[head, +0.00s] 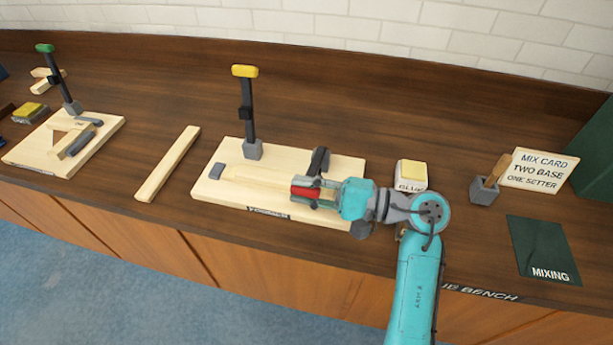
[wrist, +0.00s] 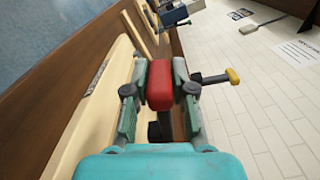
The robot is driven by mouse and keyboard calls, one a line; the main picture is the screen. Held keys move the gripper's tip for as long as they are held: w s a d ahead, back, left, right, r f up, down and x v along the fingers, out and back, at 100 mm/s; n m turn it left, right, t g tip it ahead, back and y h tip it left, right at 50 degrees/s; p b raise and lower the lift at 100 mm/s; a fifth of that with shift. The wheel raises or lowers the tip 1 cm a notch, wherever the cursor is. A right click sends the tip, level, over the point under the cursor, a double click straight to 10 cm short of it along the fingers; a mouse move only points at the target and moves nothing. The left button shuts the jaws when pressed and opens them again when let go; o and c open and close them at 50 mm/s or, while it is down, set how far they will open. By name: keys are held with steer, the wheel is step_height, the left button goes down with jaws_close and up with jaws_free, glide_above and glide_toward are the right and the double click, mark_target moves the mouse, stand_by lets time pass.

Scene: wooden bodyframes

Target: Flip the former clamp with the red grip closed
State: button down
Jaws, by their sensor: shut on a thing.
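The red grip (head: 301,192) of the former clamp is low over the right part of the pale wooden former board (head: 206,190). My gripper (head: 312,190) comes in from the right and is shut on the red grip. In the wrist view, the red grip (wrist: 160,82) sits between the two fingers of my gripper (wrist: 160,74). A dark clamp part (head: 319,160) stands just behind the fingers. The lever under the red grip is mostly hidden, so its exact angle cannot be told. A second clamp with a yellow grip (head: 244,71) stands upright on the same board.
A loose wooden strip (head: 168,162) lies left of the board. Farther left is another board (head: 30,155) with a green-gripped upright clamp (head: 45,48). A glue pot (head: 411,175), a brush holder (head: 484,190) and a mix card (head: 540,169) stand at the right.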

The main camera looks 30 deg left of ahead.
steer(key=shift+f, duration=0.45)
steer(key=c, duration=1)
jaws_free()
steer(key=v, duration=1.2)
steer(key=shift+s, duration=0.1)
